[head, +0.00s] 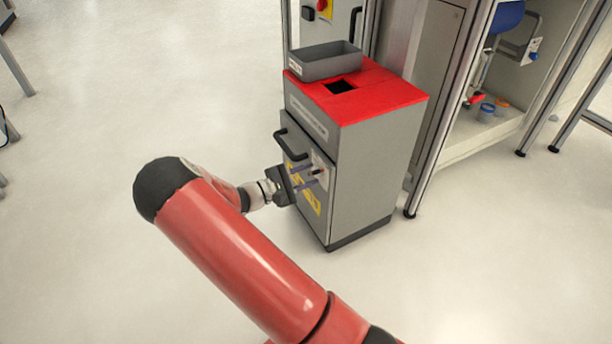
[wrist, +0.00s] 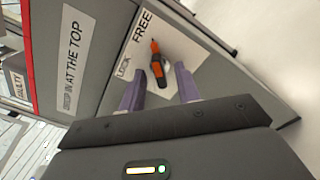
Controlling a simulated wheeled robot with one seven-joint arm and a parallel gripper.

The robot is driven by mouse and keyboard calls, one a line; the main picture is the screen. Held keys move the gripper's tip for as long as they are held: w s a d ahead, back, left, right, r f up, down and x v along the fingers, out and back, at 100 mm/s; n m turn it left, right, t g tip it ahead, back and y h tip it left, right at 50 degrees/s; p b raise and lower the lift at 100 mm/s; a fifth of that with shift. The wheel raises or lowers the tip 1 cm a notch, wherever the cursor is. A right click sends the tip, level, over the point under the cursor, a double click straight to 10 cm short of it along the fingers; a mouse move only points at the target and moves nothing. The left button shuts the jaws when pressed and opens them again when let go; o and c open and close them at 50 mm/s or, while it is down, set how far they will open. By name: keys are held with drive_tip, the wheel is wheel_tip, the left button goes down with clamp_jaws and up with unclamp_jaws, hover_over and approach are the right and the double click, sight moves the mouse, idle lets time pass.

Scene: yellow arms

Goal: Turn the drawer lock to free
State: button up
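The drawer lock is an orange and black knob (wrist: 158,65) on a white plate (wrist: 185,52) with the words LOCK and FREE. In the wrist view its orange tip points up and slightly left, near the FREE word; I cannot tell if it is fully there. The knob also shows in the head view (head: 317,172) on the front of a grey cabinet (head: 365,175) with a red top. My gripper (wrist: 160,74) is open, its two purple fingers on either side of the knob with gaps visible. In the head view my gripper (head: 306,178) is close to the cabinet front.
A black handle (head: 290,146) sticks out above and left of the lock. A grey tray (head: 325,62) stands on the red top beside a square hole (head: 340,87). A shelf frame (head: 450,110) stands behind at right. The floor in front is clear.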

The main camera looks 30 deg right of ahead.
drive_tip(key=a, duration=0.8)
drive_tip(key=shift+s, duration=0.15)
drive_tip(key=shift+d+p, duration=0.1)
drive_tip(key=shift+p, duration=0.2)
